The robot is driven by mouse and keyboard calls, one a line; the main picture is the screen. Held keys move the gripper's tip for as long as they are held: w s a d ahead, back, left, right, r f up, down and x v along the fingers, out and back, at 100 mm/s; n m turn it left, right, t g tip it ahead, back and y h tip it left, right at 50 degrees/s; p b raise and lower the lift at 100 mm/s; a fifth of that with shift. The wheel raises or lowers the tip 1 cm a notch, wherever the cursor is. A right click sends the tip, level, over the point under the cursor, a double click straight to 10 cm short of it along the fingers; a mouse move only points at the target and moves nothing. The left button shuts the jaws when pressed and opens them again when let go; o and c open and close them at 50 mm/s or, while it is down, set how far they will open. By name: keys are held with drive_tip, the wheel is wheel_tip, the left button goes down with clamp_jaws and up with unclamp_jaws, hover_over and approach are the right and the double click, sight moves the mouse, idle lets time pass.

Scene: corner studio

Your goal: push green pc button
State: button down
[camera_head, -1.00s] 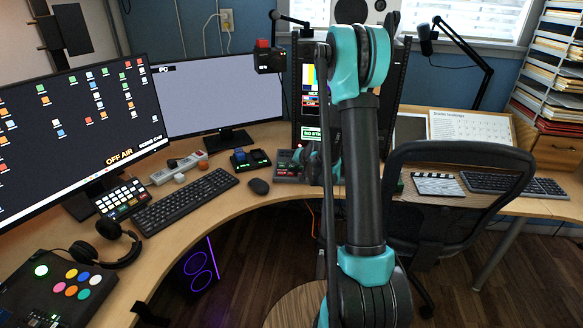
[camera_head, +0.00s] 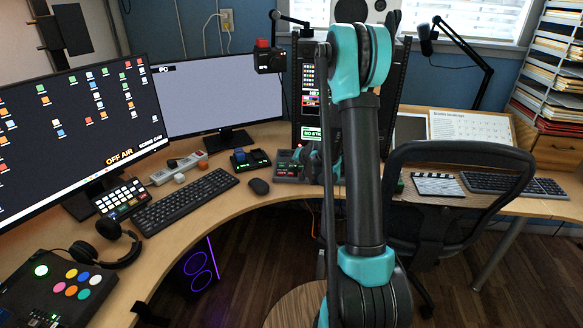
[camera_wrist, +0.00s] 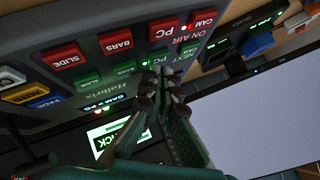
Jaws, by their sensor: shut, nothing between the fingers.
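A dark switcher panel with labelled buttons fills the upper left of the wrist view, seen upside down. Its red row has a red PC button (camera_wrist: 160,27). The green row has a green SLIDE button (camera_wrist: 87,83), a green BARS button (camera_wrist: 122,71) and a green CAM button (camera_wrist: 188,47). The green PC button (camera_wrist: 155,56) lies between BARS and CAM, partly covered by my fingertips. My gripper (camera_wrist: 162,85) is shut and empty, its tips close to that button; contact cannot be told. In the head view the panel (camera_head: 287,166) sits on the desk, partly behind my arm.
A chair (camera_head: 440,190) stands right of my arm.

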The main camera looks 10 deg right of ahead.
drive_tip(key=shift+s+a+r, duration=0.1)
drive_tip(key=shift+s+r, duration=0.1)
drive_tip(key=shift+r, duration=1.3)
drive_tip(key=shift+s+r, duration=0.15)
drive_tip(key=shift+r, duration=1.35)
drive_tip(key=s+d+f+n+g+h, duration=0.1)
drive_tip(key=s+f+n+g, duration=0.1)
drive_tip(key=s, duration=1.8)
drive_tip(key=s+d+f+n+g+h, duration=0.1)
drive_tip(key=s+d+n+g, duration=0.1)
drive_tip(key=s, duration=1.8)
drive_tip(key=shift+s+f+n+g+h, duration=0.15)
drive_tip(key=shift+f+n+g+h, duration=0.2)
drive_tip(key=shift+n+g, duration=0.4)
